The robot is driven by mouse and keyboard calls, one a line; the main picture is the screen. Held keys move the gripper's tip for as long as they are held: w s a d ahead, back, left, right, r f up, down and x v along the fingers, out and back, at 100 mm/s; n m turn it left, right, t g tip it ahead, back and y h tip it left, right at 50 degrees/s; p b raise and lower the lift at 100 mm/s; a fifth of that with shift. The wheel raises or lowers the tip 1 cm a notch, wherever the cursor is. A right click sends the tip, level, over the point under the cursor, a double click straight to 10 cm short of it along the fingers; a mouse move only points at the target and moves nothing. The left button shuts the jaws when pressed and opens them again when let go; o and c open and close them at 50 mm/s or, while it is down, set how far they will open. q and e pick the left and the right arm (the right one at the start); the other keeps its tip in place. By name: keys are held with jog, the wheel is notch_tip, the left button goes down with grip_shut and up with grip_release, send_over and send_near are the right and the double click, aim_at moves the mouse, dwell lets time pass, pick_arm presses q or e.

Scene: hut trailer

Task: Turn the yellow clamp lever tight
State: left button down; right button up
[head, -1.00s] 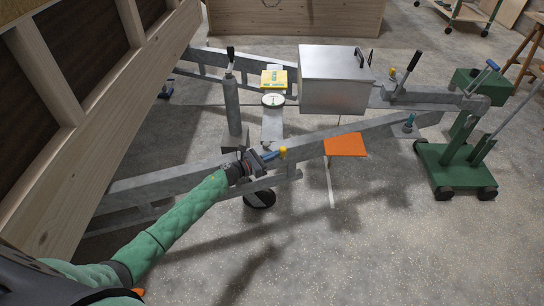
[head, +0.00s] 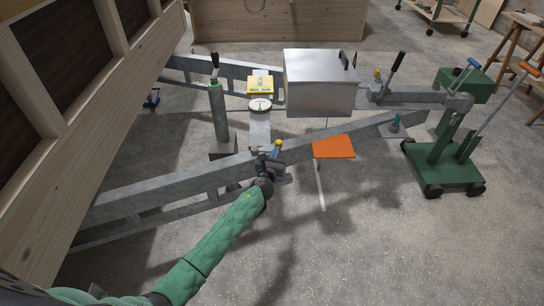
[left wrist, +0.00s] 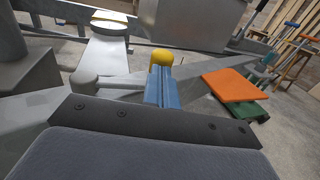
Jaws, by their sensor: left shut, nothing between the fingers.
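The yellow end of the clamp lever (head: 279,144) stands at the near grey trailer beam, just beyond my left fingertips. In the left wrist view the yellow lever end (left wrist: 162,56) is a rounded knob at the tips of the blue fingers. A grey bar runs from a round grey boss at left towards it, and part of it is hidden behind the fingers. My left gripper (head: 276,152) is shut and empty, its blue fingers (left wrist: 162,78) together and against or right in front of the knob; I cannot tell if they touch. My right gripper is out of view.
A grey post (head: 218,112) stands left of the lever, with a yellow box (head: 260,84) behind. A metal box (head: 320,85) and an orange plate (head: 333,147) are at right. A green trolley (head: 445,165) stands further right. The near floor is open.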

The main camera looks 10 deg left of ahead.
pick_arm(q)
jog(key=shift+w+r+y, duration=0.1)
jog(key=shift+w+y, duration=0.3)
jog(key=shift+w, duration=0.25)
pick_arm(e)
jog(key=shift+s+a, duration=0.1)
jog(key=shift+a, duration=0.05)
pick_arm(q)
jog(key=shift+w+r, duration=0.1)
jog(key=shift+r, duration=0.05)
